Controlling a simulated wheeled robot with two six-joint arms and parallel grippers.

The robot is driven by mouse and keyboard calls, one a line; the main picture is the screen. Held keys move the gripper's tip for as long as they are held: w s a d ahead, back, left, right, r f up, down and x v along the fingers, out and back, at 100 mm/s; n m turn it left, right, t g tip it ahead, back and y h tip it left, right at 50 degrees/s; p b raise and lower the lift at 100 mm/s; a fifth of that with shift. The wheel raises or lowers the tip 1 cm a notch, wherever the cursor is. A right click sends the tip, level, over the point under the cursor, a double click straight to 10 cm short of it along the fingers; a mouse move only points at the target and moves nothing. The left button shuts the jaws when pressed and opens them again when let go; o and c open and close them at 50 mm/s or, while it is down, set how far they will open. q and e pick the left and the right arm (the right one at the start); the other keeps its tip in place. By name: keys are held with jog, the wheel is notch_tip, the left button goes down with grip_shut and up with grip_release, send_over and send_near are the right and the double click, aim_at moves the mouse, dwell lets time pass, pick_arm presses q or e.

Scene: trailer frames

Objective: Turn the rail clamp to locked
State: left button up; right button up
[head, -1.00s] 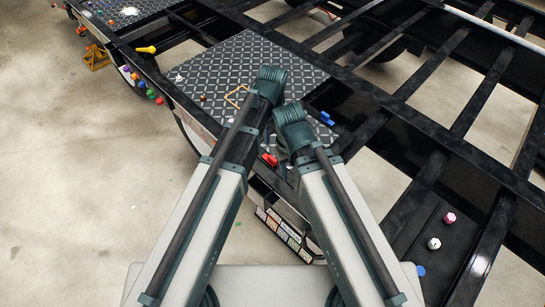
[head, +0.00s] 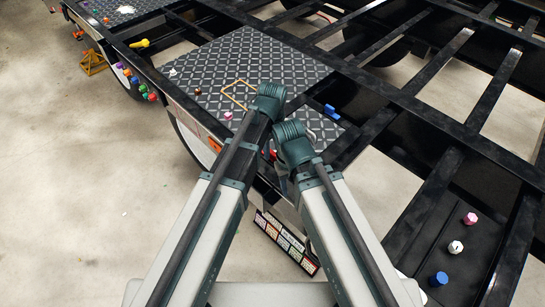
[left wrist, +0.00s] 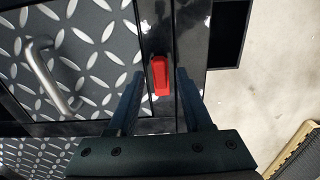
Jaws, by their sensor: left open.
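A small red handle, which looks like the rail clamp (left wrist: 160,78), sits on the black rail (left wrist: 158,20) in the left wrist view. It lies roughly lengthwise along the rail. My left gripper (left wrist: 159,90) is open, with one finger on each side of the handle and gaps showing. I cannot tell how far above it the fingers are.
A silver grab handle (left wrist: 50,78) stands on the tread plate beside the rail. White, pink and blue knobs sit on the right-hand black plate (head: 440,235). Frame openings show bare floor.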

pick_arm(q)
jog(key=shift+f, duration=0.6)
pick_arm(e)
jog(key=shift+f, duration=0.55)
pick_arm(q)
jog(key=shift+r, duration=0.1)
jog(key=shift+c, duration=0.2)
grip_shut()
